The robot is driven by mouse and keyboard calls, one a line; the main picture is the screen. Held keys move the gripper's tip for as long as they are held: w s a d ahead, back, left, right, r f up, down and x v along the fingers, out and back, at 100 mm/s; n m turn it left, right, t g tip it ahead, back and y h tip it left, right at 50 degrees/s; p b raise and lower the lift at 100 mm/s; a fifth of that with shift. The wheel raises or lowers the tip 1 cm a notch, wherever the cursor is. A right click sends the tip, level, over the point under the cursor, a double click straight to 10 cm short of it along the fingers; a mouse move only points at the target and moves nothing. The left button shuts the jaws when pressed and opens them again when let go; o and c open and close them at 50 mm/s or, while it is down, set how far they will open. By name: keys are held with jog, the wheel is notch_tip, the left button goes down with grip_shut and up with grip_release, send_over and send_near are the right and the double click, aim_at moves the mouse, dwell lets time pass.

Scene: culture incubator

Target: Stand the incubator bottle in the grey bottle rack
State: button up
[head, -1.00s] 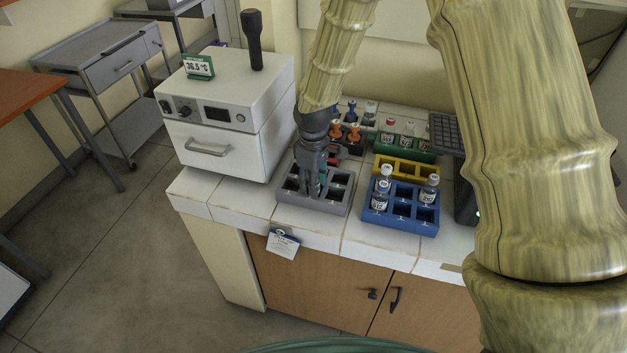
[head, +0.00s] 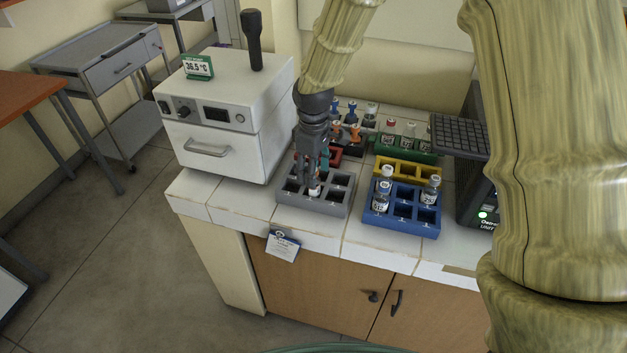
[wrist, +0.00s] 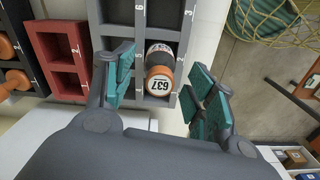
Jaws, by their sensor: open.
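The incubator bottle (wrist: 160,72) shows in the wrist view with an orange-sided cap and a white numbered top. It sits in a compartment of the grey bottle rack (wrist: 117,12), seen from above. In the head view a small pale part of the bottle (head: 315,190) shows at the front of the grey rack (head: 322,208), below my gripper (head: 313,168). In the wrist view my gripper (wrist: 164,90) is open, with a teal-padded finger on each side of the bottle and a gap at each side. The bottle's lower body is hidden.
Right of the grey rack stands a blue rack (head: 400,228) with bottles. Behind are a yellow rack (head: 408,168), a green rack (head: 425,157) and a red rack (wrist: 62,55). The white incubator (head: 225,125) is at left, shut. A dark device (head: 470,195) stands at right.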

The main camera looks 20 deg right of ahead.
jog(key=shift+r+b, duration=0.7)
jog(key=shift+r, duration=3)
jog(key=shift+f, duration=0.1)
